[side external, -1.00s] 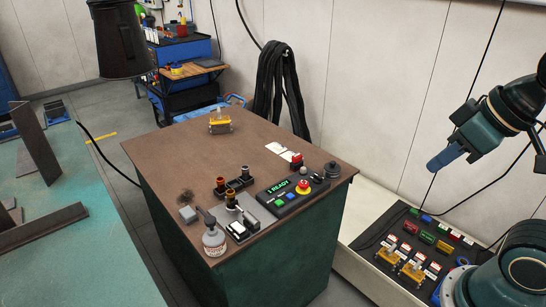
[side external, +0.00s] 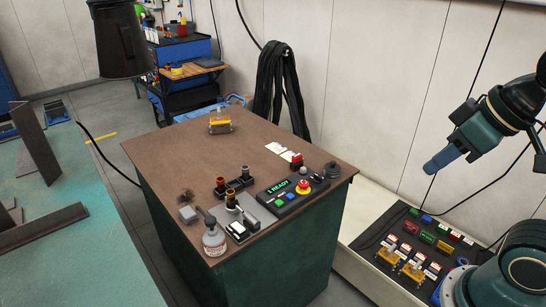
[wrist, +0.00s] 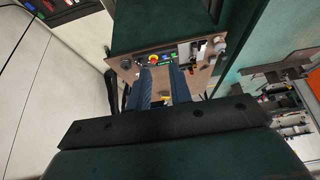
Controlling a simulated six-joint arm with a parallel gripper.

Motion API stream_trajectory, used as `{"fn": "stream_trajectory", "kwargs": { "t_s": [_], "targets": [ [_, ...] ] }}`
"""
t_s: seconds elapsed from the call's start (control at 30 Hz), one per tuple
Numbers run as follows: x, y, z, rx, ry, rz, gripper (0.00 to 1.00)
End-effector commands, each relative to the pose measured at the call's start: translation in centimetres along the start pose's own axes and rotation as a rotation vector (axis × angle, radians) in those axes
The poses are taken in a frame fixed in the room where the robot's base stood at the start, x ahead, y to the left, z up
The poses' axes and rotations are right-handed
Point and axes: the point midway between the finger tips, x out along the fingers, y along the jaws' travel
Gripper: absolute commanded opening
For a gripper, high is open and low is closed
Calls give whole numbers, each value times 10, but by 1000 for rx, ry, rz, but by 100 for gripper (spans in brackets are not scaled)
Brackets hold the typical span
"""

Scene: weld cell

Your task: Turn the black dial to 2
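A dark round knob-like thing, perhaps the black dial (side external: 332,169), sits near the right corner of the brown-topped bench; its markings are too small to read. It also seems to show in the wrist view (wrist: 126,63). Beside it is a black control box (side external: 290,198) whose green display appears to read "1 READY". My gripper (side external: 428,168) is in the air to the right of the bench, well apart from the dial. In the wrist view my gripper (wrist: 161,80) has its two blue fingers spread, with nothing held between them.
The control box carries a red stop button (side external: 303,185) on yellow. A lower panel with coloured blocks (side external: 410,240) lies at right. The bench's middle is clear.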

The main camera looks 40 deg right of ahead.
Motion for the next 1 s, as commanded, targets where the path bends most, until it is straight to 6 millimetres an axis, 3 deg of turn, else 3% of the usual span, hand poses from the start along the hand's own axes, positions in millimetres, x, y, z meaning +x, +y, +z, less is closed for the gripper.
{"fn": "stream_trajectory", "kwargs": {
  "t_s": [0.27,0.57,1.0],
  "targets": [
    [1,3,-20,-1,-26,6,32],
    [12,12,-74,-3,-96,19,32],
    [58,36,-153,-6,-206,29,32]
  ]
}}
